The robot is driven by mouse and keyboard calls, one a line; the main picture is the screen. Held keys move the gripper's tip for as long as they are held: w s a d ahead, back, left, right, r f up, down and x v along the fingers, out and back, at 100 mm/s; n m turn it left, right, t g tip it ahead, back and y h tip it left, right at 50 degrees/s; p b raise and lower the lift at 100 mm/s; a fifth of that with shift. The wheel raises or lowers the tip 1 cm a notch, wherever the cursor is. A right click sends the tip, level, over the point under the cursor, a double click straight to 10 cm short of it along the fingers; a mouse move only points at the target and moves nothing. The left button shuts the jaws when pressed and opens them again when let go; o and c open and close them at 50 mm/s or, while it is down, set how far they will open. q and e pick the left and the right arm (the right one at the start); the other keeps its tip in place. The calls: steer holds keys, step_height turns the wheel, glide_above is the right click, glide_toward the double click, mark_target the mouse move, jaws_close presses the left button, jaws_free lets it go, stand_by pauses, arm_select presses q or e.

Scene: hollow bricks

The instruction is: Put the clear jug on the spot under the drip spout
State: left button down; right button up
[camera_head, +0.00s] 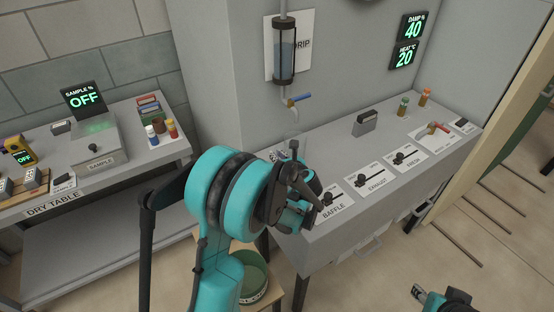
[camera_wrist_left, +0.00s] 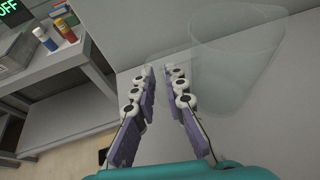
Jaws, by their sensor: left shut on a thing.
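The clear jug (camera_wrist_left: 232,75) is see-through and shows at the upper right of the left wrist view, against the grey counter and wall. My left gripper (camera_wrist_left: 163,76) is shut on the jug at its left side; the gripped part is too clear to make out. In the head view my left arm is in front of the counter's left end and hides most of the gripper. The drip spout (camera_head: 298,98) with its blue lever hangs on the wall just beyond. The spot under it is mostly hidden. My right gripper (camera_head: 420,293) is at the bottom right, away from the counter.
The counter (camera_head: 310,252) carries the baffle, exhaust and fresh levers, a dark block (camera_head: 364,122) and small bottles. A dry table (camera_head: 110,178) with a sample box stands at left. A green tub (camera_head: 254,278) is below my left arm.

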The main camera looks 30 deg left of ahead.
arm_select(q)
steer(key=shift+f, duration=0.15)
steer(key=c, duration=1.6)
jaws_free()
steer(key=shift+o, duration=0.2)
